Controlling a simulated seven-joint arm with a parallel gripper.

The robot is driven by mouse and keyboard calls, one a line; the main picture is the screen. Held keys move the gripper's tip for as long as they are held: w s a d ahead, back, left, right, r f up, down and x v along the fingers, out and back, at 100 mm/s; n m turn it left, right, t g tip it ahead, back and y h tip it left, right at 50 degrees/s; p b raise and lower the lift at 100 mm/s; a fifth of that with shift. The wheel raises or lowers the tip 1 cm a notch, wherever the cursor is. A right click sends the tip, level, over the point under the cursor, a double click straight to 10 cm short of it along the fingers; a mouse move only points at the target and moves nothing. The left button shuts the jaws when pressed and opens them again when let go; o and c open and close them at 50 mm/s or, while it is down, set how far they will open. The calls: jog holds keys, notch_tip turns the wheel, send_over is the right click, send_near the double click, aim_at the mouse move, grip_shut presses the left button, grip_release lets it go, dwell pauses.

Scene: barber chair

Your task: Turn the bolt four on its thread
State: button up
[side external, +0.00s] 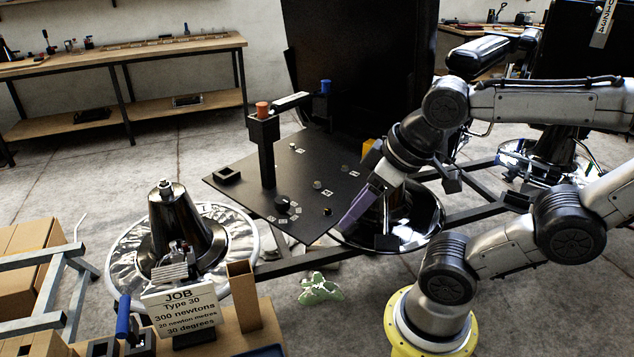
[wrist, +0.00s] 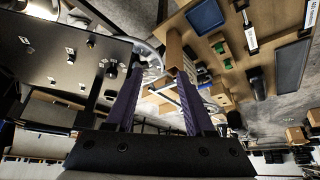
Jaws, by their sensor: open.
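The black plate (side external: 235,190) lies almost level, with small bolts and white label squares on its top. A grey bolt (side external: 317,184) stands near its middle, another grey bolt (side external: 344,167) farther right, and a dark bolt (side external: 327,211) near the front right edge. The labels are too small to read, so I cannot tell which is bolt four. My gripper (side external: 350,222) has purple fingers, beside the plate's right front edge. In the wrist view my gripper (wrist: 158,80) is open with nothing held between its fingers; the plate (wrist: 30,55) is at the left.
A black post with an orange cap (side external: 262,108) rises from the plate, a blue-capped piece (side external: 326,87) behind. A round dial (side external: 283,203) sits at the front. A black cone (side external: 178,235) and a job sign (side external: 180,308) stand at left front. A workbench (side external: 120,55) is behind.

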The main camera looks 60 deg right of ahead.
jog(key=w+d+r+n, duration=0.1)
jog(key=w+r+n, duration=0.45)
jog(key=n, duration=0.25)
jog(key=n+g, duration=0.4)
jog(key=g, duration=0.2)
send_over(317, 184)
notch_tip(317, 184, down, 8)
jog(key=f, duration=0.1)
notch_tip(317, 184, down, 13)
jog(key=shift+r, duration=0.1)
grip_shut()
